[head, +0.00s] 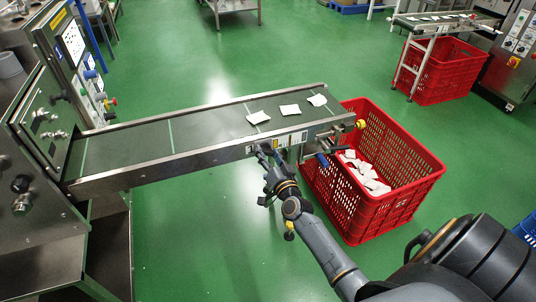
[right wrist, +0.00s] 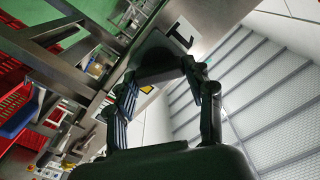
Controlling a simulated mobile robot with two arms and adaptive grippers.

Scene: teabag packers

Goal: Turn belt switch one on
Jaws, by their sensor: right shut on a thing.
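The conveyor belt (head: 195,132) runs from the packing machine at the left to a red crate. Its near side rail carries a small labelled panel (head: 292,138) close to the belt's right end. My right gripper (head: 262,150) is at this rail, just left of the panel's labels, and is shut on a small switch there. The switch is hidden by the fingers in the head view. In the right wrist view the fingers (right wrist: 164,72) close in front of a dark part of the rail; the switch's position cannot be read. My left gripper is not in view.
A red crate (head: 420,180) with several white teabag packets stands under the belt's end. Several packets (head: 290,110) lie on the belt. The packing machine (head: 40,165) stands at the left. A second belt and red crate (head: 443,72) are at the back right. Green floor lies clear in front.

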